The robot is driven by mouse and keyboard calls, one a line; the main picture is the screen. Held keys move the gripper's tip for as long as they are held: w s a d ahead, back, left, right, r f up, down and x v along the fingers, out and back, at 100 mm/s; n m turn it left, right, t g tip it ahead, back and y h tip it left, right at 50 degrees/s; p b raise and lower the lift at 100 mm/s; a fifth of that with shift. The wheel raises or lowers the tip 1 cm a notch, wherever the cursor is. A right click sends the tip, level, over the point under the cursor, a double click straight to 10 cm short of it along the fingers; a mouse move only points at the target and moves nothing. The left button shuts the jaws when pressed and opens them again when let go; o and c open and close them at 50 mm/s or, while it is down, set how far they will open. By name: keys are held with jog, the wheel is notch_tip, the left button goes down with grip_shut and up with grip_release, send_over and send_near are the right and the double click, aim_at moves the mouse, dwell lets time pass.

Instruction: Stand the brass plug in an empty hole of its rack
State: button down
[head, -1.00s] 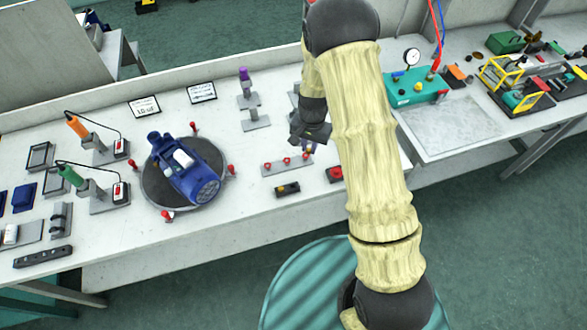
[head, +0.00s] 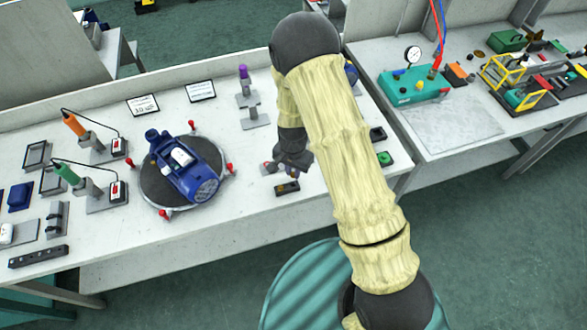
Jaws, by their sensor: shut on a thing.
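My gripper (head: 291,168) hangs over the front of the bench, right of the round turntable, with its fingers pointing down. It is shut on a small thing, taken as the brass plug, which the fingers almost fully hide. A small black block (head: 287,188) with a brass-yellow spot on top lies just below the fingertips in the picture. I cannot tell whether the gripper touches it, or whether it is the plug's rack. A grey strip with red pegs (head: 267,168) is mostly hidden behind the gripper.
The turntable (head: 152,187) with a blue pump (head: 186,168) and red pegs around it stands close on the left. A grey stand with a purple top (head: 244,78) is behind. A long black holed block (head: 38,256) lies front left.

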aim_at(293, 174)
jog(key=shift+f+b, duration=1.25)
jog(key=shift+f, duration=0.8)
jog(key=shift+f+b, duration=0.5)
jog(key=shift+f, duration=0.35)
dwell(1.0)
jog(key=c, duration=1.3)
grip_release()
jog(key=shift+s, duration=0.1)
jog(key=shift+r+p, duration=2.3)
jog(key=shift+r, duration=0.7)
jog(key=shift+r, duration=0.1)
notch_tip(293, 174, up, 17)
jog(key=shift+r+b, duration=0.1)
jog(key=shift+b, duration=1.15)
